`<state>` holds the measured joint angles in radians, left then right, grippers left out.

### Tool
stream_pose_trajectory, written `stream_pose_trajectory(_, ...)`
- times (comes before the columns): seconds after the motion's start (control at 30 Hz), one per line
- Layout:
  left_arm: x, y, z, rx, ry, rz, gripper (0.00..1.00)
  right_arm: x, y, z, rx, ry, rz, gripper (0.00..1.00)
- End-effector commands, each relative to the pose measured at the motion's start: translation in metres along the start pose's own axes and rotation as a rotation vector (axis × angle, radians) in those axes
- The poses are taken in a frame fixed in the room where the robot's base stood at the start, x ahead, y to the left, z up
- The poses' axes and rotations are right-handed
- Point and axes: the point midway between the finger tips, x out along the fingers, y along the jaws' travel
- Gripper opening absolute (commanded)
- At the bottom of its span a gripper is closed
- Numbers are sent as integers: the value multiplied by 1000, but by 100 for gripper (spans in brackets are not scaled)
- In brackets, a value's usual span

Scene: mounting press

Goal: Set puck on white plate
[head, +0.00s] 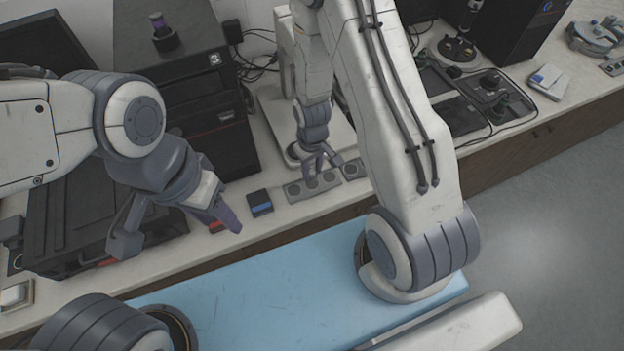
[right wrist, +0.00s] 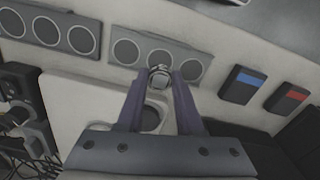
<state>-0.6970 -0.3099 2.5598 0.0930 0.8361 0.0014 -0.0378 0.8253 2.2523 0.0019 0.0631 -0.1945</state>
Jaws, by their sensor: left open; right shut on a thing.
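My right gripper (head: 321,168) is low over the bench at the front edge of the white plate. In the right wrist view its purple fingers (right wrist: 160,85) are shut on a small round grey metallic piece, likely the puck (right wrist: 159,77). The puck is too small to make out in the head view. The white plate (right wrist: 75,105) has a round recess, partly hidden behind the fingers; the plate also shows in the head view (head: 272,105). The puck appears off the plate, in front of a grey holder. My left gripper (head: 180,228) is open and empty at the left.
Two grey holders with round recesses (head: 313,186) (head: 353,169) lie along the bench front. A blue-labelled box (head: 260,203) and a red-labelled box (head: 217,226) are left of them. A black cabinet (head: 215,120) stands at left; black equipment (head: 490,90) is at right.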

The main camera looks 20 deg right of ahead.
Motion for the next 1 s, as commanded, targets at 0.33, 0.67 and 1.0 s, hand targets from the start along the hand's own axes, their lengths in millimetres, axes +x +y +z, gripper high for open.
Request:
stream_pose_trajectory(0.33, 34, -2, 2, -1, 0, 0, 50, 41, 0, -1, 0, -1, 0, 0)
stream_pose_trajectory(0.67, 34, -2, 2, -1, 0, 0, 50, 41, 0, -1, 0, 0, 0, 0)
stream_pose_trajectory(1.0, 35, -3, 2, 0, 0, 0, 50, 44, 0, -1, 0, 0, 0, 65)
